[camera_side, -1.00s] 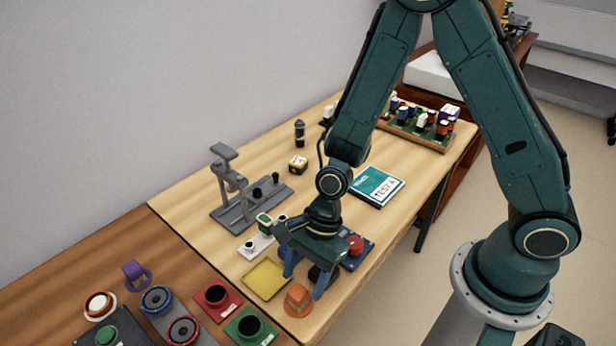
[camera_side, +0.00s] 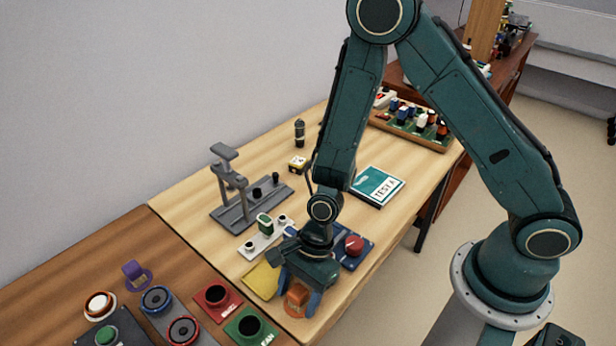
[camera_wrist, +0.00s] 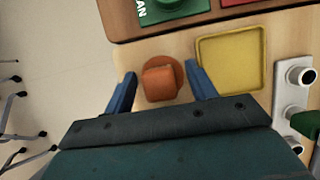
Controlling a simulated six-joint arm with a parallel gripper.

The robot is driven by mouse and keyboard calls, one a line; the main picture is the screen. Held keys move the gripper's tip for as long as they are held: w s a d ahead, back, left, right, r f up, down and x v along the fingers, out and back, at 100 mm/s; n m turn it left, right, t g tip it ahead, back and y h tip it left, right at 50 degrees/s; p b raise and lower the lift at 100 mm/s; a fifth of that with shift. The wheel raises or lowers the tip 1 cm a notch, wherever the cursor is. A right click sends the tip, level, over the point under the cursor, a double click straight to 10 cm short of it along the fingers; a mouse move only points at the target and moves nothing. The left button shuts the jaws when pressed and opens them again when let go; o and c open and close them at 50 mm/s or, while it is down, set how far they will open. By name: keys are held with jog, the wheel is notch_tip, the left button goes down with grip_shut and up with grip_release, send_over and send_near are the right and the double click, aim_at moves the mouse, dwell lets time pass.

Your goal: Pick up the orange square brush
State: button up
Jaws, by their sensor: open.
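The orange square brush (camera_side: 297,297) has a squarish block on a round orange base and stands on the light wooden table near its front corner. In the wrist view the orange brush (camera_wrist: 160,84) lies between the two blue fingers, with a gap on each side. My gripper (camera_side: 298,299) is open and comes down over the brush from above. The gripper also shows in the wrist view (camera_wrist: 162,90), its fingers on either side of the brush. In the side view the gripper body hides part of the area behind the brush.
A yellow square tray (camera_wrist: 231,62) lies close beside the right finger in the wrist view. A green FAN holder (camera_side: 250,327) and a red holder (camera_side: 217,299) stand to the left. A blue box with a red knob (camera_side: 354,245) stands behind the gripper.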

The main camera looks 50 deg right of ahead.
aim_at(298, 291)
jog(key=c, duration=1.1)
jog(key=shift+o, duration=0.2)
jog(key=shift+r, duration=0.2)
notch_tip(298, 291, up, 20)
jog(key=shift+f, duration=0.15)
dwell(0.5)
